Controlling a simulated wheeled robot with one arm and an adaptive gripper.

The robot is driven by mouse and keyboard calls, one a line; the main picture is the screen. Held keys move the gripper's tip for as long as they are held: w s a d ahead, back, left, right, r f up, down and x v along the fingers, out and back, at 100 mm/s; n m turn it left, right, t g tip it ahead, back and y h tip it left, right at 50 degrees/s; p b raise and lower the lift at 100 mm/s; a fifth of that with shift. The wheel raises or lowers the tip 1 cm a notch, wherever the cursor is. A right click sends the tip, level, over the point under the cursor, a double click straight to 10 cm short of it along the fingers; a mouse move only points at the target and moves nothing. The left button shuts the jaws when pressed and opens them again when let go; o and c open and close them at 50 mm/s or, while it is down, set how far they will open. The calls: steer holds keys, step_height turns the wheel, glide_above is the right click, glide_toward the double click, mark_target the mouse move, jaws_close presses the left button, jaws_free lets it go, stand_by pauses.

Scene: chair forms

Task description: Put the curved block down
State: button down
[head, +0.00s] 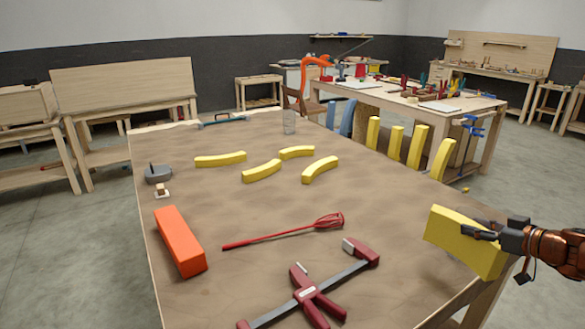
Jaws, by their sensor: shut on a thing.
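My gripper (483,231) is at the right, near the table's right edge, and is shut on a yellow curved block (455,240). The block is tilted in its grip and seems to be above the table's right edge; its exact height I cannot tell. The large brown table (225,290) fills the middle of the head view. Several like yellow curved blocks lie flat toward its far half, among them one at the left (220,159) and one at the right (320,169). More stand upright along the right edge (441,159).
An orange block (180,242), a red whisk (285,232) and a red clamp (313,295) lie on the near half. Bare table lies between whisk and held block.

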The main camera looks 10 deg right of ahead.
mark_target(469, 245)
steer(key=shift+w+d+f+b, duration=0.1)
steer(key=shift+w+f+b, duration=0.05)
steer(key=shift+f+b, duration=1.3)
steer(key=shift+w+f+b, duration=0.1)
steer(key=shift+f+b, duration=1.15)
steer(key=shift+f, duration=0.3)
steer(key=a+p+x, duration=0.3)
steer(key=p+x, duration=0.4)
steer(key=x, duration=0.9)
steer(key=shift+a+r+p, duration=0.2)
steer(key=shift+r+p, duration=0.05)
steer(key=shift+p, duration=0.15)
steer(key=shift+f+b, duration=0.15)
steer(key=shift+b, duration=0.15)
steer(key=c, duration=0.6)
jaws_free()
steer(key=shift+r+p, duration=0.2)
steer(key=shift+p, duration=0.15)
